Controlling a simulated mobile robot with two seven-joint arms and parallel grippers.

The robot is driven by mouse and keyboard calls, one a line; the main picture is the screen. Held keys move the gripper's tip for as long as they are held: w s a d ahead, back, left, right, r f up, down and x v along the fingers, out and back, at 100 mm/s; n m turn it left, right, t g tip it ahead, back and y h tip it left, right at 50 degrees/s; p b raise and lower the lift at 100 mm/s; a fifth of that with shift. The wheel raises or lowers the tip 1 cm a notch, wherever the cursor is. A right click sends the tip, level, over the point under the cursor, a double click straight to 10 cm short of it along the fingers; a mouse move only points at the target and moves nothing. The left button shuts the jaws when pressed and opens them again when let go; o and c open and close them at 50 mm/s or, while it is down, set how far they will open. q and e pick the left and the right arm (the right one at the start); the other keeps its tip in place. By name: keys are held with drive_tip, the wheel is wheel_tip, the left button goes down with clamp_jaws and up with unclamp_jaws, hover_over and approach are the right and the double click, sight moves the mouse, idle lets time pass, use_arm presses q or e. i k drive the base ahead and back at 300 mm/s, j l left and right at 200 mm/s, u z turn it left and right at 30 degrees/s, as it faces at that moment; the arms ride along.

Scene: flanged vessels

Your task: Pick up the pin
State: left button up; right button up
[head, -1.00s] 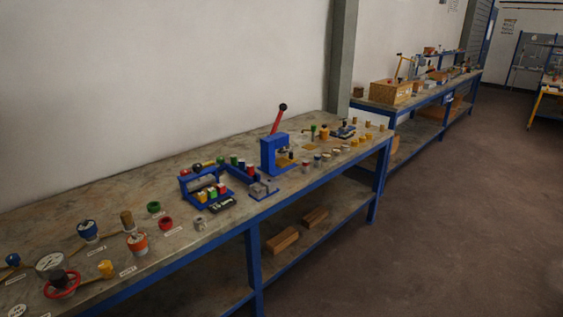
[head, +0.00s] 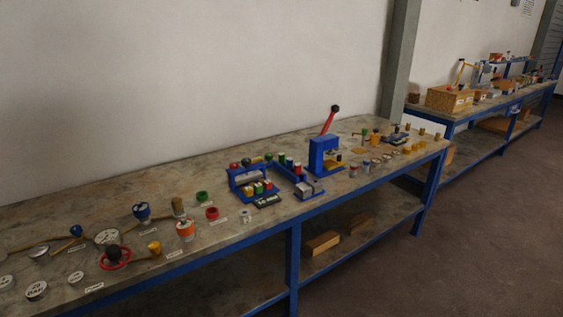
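I cannot single out the pin among the small parts on the near workbench (head: 95,213). Several small brass-coloured pieces stand at the bench's right end, one of them a small upright piece (head: 421,133). They are too small to tell apart. A blue rack (head: 240,180) with red, green and yellow pieces stands mid-bench. A blue press (head: 322,157) with a red lever stands to its right. Neither of my grippers is in the head view.
A red handwheel (head: 115,260), a blue-capped part (head: 142,212) and an orange and white part (head: 185,231) are at the bench's left. Wooden blocks (head: 322,243) lie on the lower shelf. A second bench (head: 470,113) stands behind right. The floor (head: 455,235) at right is clear.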

sight(282, 156)
drive_tip(key=i+l+z, duration=0.1)
drive_tip(key=z, duration=1.2)
drive_tip(key=i, duration=4)
drive_tip(key=i+u, duration=0.15)
drive_tip(key=u, duration=1.75)
